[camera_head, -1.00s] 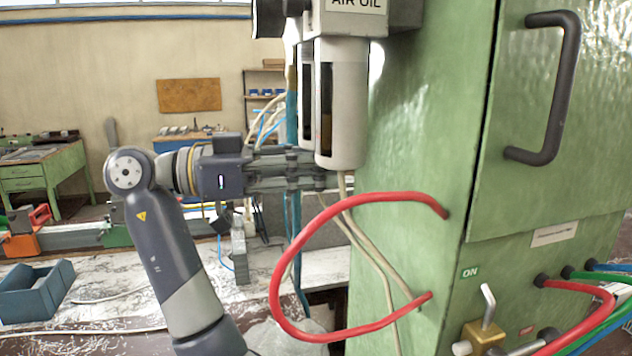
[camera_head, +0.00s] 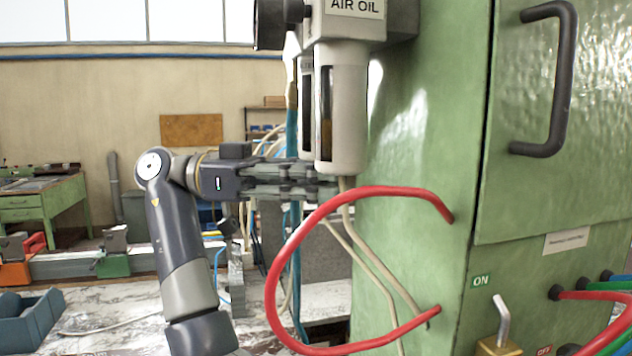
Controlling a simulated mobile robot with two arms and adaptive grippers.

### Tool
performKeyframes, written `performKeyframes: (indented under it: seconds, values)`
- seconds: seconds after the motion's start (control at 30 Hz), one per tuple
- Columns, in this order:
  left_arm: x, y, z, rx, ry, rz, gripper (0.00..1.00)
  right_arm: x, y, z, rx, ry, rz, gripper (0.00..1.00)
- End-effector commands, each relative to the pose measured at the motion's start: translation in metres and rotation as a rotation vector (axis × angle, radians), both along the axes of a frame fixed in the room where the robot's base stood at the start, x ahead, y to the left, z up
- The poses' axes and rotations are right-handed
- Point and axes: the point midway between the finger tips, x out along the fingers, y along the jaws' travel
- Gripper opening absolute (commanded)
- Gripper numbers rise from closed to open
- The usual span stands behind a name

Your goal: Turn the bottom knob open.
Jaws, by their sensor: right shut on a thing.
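The air oil unit (camera_head: 341,120) hangs on the left side of the green cabinet, with two pale bowls that have dark sight windows. My right gripper (camera_head: 335,188) reaches in from the left, level, with its fingertips directly under the front bowl. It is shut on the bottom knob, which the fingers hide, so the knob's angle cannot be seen. My left gripper is not in view.
A red hose (camera_head: 275,265) loops out from the green cabinet (camera_head: 425,150) just below my gripper, with pale tubes behind it. A black door handle (camera_head: 562,85) and a metal lever (camera_head: 502,320) are at right. A blue bin (camera_head: 28,318) lies at lower left.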

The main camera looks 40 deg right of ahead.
Motion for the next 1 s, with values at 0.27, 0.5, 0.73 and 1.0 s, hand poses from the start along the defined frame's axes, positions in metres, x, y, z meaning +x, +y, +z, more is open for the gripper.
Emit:
performKeyframes:
  seconds: [0.27,0.5,0.73,1.0]
  values:
    - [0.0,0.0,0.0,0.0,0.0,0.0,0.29,-0.001,0.0,-0.003,0.006,-0.005,-0.003,0.43]
    - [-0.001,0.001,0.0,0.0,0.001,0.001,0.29,0.0,0.0,-0.002,0.004,-0.004,-0.001,0.43]
    - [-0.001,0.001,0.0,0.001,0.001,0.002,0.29,0.0,0.0,-0.001,0.002,-0.002,0.0,0.43]
    - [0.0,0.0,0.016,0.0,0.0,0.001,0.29,-0.001,0.0,0.003,0.0,-0.003,0.068,0.43]
